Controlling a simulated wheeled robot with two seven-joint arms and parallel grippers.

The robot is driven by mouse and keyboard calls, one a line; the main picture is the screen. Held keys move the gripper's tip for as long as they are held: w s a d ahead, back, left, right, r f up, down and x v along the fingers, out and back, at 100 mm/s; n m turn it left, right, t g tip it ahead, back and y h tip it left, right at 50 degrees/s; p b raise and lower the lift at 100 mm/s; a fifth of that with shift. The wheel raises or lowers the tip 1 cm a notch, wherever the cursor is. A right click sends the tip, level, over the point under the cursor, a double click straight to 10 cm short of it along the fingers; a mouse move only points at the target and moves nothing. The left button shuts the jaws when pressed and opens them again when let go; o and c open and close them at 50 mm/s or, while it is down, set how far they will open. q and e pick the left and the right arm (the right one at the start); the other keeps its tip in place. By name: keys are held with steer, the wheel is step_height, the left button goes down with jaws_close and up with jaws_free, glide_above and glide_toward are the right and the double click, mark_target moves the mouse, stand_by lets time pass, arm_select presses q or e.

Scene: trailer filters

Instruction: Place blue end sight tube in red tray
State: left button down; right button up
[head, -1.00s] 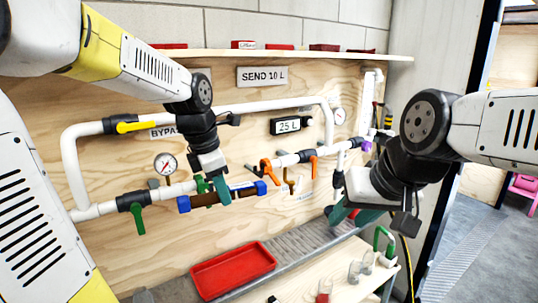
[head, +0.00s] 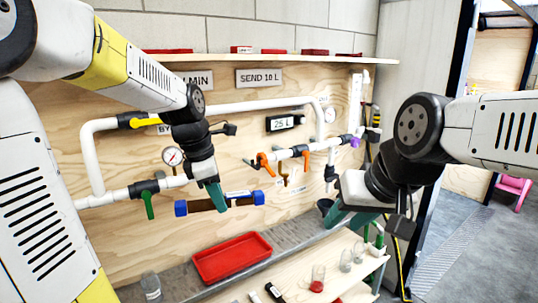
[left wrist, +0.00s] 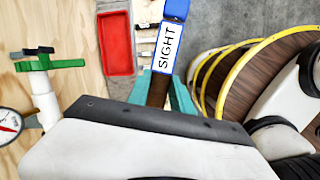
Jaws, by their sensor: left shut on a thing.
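The sight tube (head: 236,201) is brown with blue ends and a white label. My left gripper (head: 217,197) is shut on its middle and holds it roughly level, in front of the panel and clear of the pipes. In the left wrist view the tube (left wrist: 168,50) shows its "SIGHT" label and one blue end, between my teal left fingers (left wrist: 161,92); its other end is hidden. The red tray (head: 232,258) lies empty on the grey ledge below the tube. It also shows in the left wrist view (left wrist: 117,45). My right gripper (head: 350,218) is open and apparently empty at right.
White pipes (head: 92,160) with a green-handled valve (head: 148,203) and a gauge (head: 173,156) run along the wooden panel. Orange-handled valves (head: 265,163) are to the right. A clear jar (head: 151,285) stands left of the tray, and small glasses (head: 318,278) stand right on the bench.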

arm_select(q)
steer(key=shift+w+f+m, duration=0.3)
steer(key=shift+f+m, duration=0.3)
steer(key=shift+m, duration=0.1)
steer(key=w+a+f+m+g, duration=0.1)
steer(key=w+f+m+g, duration=0.1)
steer(key=f+m, duration=0.8)
steer(key=w+a+f+m+g, duration=0.2)
steer(key=f+m+g, duration=0.1)
steer(key=f+m, duration=0.6)
step_height(320, 180, down, 3)
steer(key=shift+f+m+y, duration=0.2)
steer(key=shift+m+y, duration=0.1)
steer(key=shift+m, duration=0.1)
